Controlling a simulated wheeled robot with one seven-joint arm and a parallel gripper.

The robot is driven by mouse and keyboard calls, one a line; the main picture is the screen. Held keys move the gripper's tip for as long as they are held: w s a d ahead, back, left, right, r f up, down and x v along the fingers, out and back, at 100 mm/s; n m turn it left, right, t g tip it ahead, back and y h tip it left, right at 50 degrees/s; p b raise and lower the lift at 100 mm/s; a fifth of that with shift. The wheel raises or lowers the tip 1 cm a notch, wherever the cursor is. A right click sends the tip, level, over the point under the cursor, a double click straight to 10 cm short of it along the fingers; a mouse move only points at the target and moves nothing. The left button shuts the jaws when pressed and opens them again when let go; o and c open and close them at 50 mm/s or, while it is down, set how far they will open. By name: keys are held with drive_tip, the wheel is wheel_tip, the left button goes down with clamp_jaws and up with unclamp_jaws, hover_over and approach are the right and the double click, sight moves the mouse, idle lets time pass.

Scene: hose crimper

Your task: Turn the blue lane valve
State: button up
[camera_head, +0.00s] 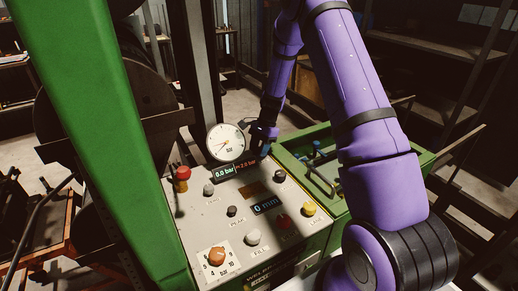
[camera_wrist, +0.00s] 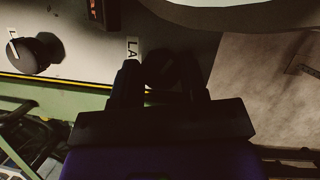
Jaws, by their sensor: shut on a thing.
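My gripper (camera_head: 263,134) is at the back edge of the crimper's control panel, just right of the pressure gauge. In the wrist view my gripper (camera_wrist: 158,82) has its fingers closed around a dark round knob (camera_wrist: 163,66) beside a label that begins "LA". Shadow hides the knob's colour, so I cannot tell whether it is blue. In the head view my gripper hides this knob. A second black knob (camera_wrist: 36,53) stands apart to the left in the wrist view and shows on the panel's right side in the head view (camera_head: 280,175).
The panel (camera_head: 222,204) holds several other knobs and buttons. The round gauge (camera_head: 226,142) stands close beside my gripper, above a display (camera_head: 229,172) reading 0.0 bar. A green post (camera_head: 95,130) rises at left. A green tray (camera_head: 340,205) with fittings lies right.

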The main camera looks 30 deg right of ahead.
drive_tip(key=n+g, duration=0.1)
drive_tip(key=n, duration=0.2)
drive_tip(key=n+g, duration=0.1)
drive_tip(key=n, duration=0.1)
drive_tip(key=shift+n+h, duration=0.4)
idle(0.3)
drive_tip(key=o, duration=0.9)
drive_tip(key=shift+w, duration=0.1)
drive_tip(key=v, duration=1)
drive_tip(key=shift+r, duration=0.35)
drive_tip(key=shift+w, duration=0.1)
